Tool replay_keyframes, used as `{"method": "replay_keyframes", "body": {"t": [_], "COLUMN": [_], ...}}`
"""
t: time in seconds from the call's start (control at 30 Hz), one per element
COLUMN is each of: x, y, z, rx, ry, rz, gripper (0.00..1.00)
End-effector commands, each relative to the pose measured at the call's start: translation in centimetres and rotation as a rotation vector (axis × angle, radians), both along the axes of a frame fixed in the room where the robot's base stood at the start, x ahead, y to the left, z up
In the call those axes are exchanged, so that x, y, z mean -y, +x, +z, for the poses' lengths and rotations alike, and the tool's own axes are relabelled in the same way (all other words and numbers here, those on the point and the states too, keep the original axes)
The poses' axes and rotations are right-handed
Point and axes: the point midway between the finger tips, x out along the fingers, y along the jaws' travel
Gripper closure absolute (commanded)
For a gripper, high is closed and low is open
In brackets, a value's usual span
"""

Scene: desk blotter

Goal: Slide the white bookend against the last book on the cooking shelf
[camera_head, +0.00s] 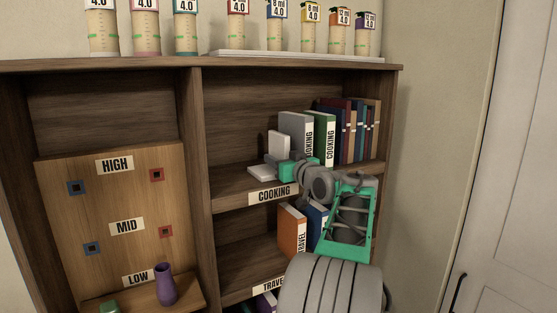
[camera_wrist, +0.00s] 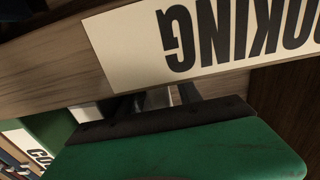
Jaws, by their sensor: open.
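The white bookend has an upright plate (camera_head: 278,145) and a flat foot (camera_head: 261,173) on the cooking shelf, left of the grey cooking book (camera_head: 297,128). A green-and-white cooking book (camera_head: 327,138) stands right of the grey one. My gripper (camera_head: 273,164) is at the shelf front, beside the bookend's lower part and in front of the books' lower ends. In the wrist view its dark, open fingers (camera_wrist: 155,101) show beyond the green hand body. A small pale patch shows between them; I cannot tell whether it is the bookend or whether they touch it.
The COOKING label (camera_head: 274,194) is on the shelf edge, close to my gripper. Darker books (camera_head: 350,130) stand at the right. Travel books (camera_head: 292,229) are on the shelf below. The cooking shelf left of the bookend is clear.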

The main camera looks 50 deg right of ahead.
Motion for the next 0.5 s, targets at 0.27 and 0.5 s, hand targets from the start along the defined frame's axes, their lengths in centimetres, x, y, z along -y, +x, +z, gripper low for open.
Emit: {"method": "replay_keyframes", "body": {"t": [0.27,0.5], "x": [-0.7,-2.2], "y": [-2.2,-6.3], "z": [-0.4,-0.3], "rx": [0.001,0.001], "ry": [-0.001,-0.001], "rz": [-0.003,-0.003], "gripper": [0.58,0.58]}}
